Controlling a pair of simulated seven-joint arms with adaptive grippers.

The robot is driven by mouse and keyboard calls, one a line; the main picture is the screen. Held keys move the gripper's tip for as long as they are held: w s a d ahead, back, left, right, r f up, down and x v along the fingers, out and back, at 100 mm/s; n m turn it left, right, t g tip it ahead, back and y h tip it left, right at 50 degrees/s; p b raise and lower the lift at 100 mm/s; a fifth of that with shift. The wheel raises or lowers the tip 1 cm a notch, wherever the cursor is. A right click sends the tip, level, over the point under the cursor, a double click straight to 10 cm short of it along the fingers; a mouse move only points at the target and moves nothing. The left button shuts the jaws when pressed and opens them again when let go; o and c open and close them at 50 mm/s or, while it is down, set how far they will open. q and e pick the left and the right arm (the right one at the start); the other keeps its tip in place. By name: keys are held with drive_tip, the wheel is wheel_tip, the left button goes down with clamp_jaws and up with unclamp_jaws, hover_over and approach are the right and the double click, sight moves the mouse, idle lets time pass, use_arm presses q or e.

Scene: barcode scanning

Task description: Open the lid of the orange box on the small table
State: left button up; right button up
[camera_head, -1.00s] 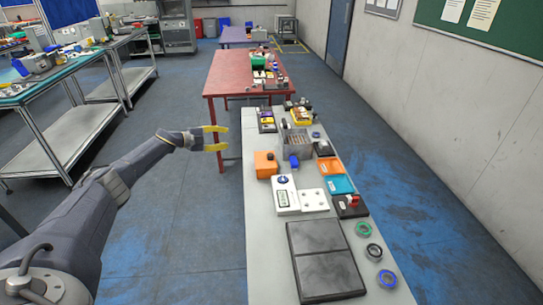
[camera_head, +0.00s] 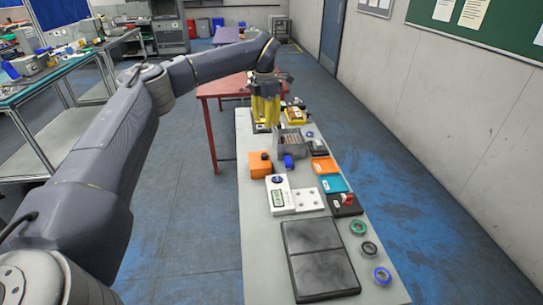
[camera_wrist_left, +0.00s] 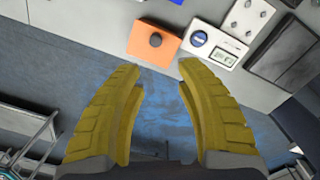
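The orange box (camera_head: 260,166) sits near the left edge of the long pale table (camera_head: 258,238). In the left wrist view the orange box (camera_wrist_left: 146,51) shows a dark round knob (camera_wrist_left: 155,40) on its orange face, and no opening is visible. My left gripper (camera_head: 265,124) points down beyond the box in the head view, with its yellow fingers over the far part of the table. My right gripper is in neither view.
A white device (camera_head: 279,196) and a white plate (camera_head: 308,200) lie just nearer than the box. A blue item (camera_head: 288,161) and a grey bin (camera_head: 291,141) stand close to its right. Orange and teal trays and tape rolls line the right side.

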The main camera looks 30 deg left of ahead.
sight(265, 155)
use_arm(q)
drive_tip(key=shift+y, duration=0.4)
drive_tip(key=f, duration=1.1)
drive_tip(key=a+f, duration=0.1)
drive_tip(key=f, duration=0.4)
drive_tip(key=shift+w+a+f, duration=0.1)
drive_tip(key=shift+w+f, duration=0.15)
drive_tip(key=shift+f, duration=0.05)
clamp_jaws()
